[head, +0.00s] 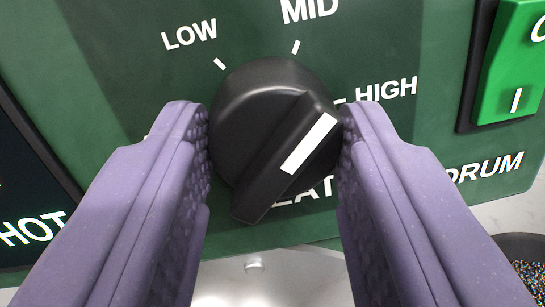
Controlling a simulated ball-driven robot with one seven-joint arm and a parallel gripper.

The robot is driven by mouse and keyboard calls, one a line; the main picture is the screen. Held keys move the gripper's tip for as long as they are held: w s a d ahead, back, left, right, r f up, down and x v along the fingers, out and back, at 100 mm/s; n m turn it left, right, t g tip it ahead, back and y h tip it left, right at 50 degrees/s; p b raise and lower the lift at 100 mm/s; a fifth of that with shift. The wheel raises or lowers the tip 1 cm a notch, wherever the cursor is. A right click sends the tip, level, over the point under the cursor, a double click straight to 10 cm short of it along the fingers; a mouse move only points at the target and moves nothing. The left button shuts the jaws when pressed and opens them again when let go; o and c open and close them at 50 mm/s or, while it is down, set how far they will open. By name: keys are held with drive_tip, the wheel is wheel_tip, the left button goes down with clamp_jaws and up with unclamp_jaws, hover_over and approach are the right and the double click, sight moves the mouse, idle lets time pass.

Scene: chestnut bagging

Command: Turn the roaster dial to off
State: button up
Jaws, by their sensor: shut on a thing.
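The roaster dial (240,125) is a round black knob with a raised ridge and a white stripe, in the middle of the head view. The stripe slants to the upper right, its upper end near the HIGH tick. LOW and MID labels with ticks stand above the dial. My gripper (276,112) has its two purple fingers on the left and right sides of the dial, closed on it. An OFF label is not visible; the left finger covers the panel left of the dial.
The dial sits on a green panel (120,60). A green rocker switch (508,75) is at the upper right, beside a DRUM label. A dark panel marked HOT (25,233) is at the left. A dark container with small speckled bits (527,275) shows at the lower right.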

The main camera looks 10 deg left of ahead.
drive_tip(key=n, duration=0.4)
drive_tip(key=shift+f+y, duration=0.2)
drive_tip(key=shift+y, duration=0.1)
drive_tip(key=n+b, duration=0.1)
drive_tip(key=n, duration=0.3)
drive_tip(key=shift+d+y, duration=0.15)
drive_tip(key=shift+y, duration=0.25)
drive_tip(key=n+y, duration=0.1)
drive_tip(key=n, duration=0.6)
drive_tip(key=shift+d, duration=0.1)
drive_tip(key=n+y+b, duration=0.1)
drive_tip(key=n, duration=0.6)
drive_tip(key=shift+d, duration=0.1)
drive_tip(key=n+g+b, duration=0.1)
drive_tip(key=n, duration=0.6)
drive_tip(key=shift+r, duration=0.15)
drive_tip(key=shift+n, duration=0.4)
drive_tip(key=o, duration=1)
drive_tip(key=shift+o, duration=0.2)
drive_tip(key=shift+r, duration=0.15)
